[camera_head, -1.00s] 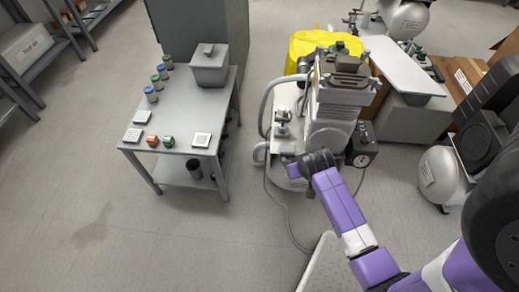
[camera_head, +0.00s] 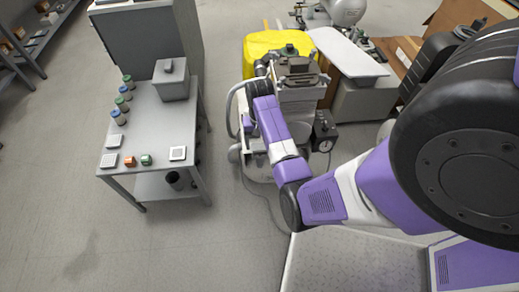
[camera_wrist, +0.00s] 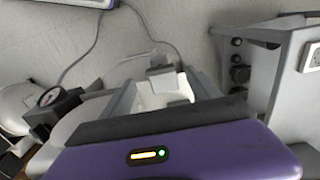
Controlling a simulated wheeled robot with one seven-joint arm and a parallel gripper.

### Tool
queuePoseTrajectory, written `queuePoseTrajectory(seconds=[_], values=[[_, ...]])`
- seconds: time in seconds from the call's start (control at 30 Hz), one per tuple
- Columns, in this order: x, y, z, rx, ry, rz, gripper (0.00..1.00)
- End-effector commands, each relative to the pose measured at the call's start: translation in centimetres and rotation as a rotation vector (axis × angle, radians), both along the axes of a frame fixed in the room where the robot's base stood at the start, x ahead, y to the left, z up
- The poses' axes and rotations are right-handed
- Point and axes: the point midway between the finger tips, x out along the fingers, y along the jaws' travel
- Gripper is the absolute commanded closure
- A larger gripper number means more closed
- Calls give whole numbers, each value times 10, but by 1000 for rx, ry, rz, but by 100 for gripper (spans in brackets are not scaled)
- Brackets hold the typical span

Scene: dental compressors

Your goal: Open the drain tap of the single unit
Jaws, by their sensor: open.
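The single compressor unit (camera_head: 300,98) stands right of the grey table, with a grey motor block on top and a white tank below. Its gauge box (camera_head: 325,137) is on its right side and also shows in the wrist view (camera_wrist: 52,97). In the wrist view my gripper (camera_wrist: 160,80) is open, its two grey fingers spread over the white tank (camera_wrist: 165,97). A small grey block-like fitting (camera_wrist: 163,75) shows between the fingers, apparently untouched. I cannot tell whether it is the drain tap. In the head view my arm hides the fingers and part of the unit's left side.
The grey table (camera_head: 145,140) at left holds several small jars, a grey box (camera_head: 172,80) and small blocks. A yellow cover (camera_head: 262,45) lies behind the unit. A cable (camera_wrist: 88,50) runs across the floor.

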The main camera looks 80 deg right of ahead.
Motion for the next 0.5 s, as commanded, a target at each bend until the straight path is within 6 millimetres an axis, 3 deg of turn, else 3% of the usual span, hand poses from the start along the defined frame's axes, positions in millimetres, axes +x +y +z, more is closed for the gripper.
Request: queuePoseTrajectory(seconds=[0.2,0.5], values=[[0,0,-33,0,0,0,29],[0,0,-45,-1,-2,0,29]])
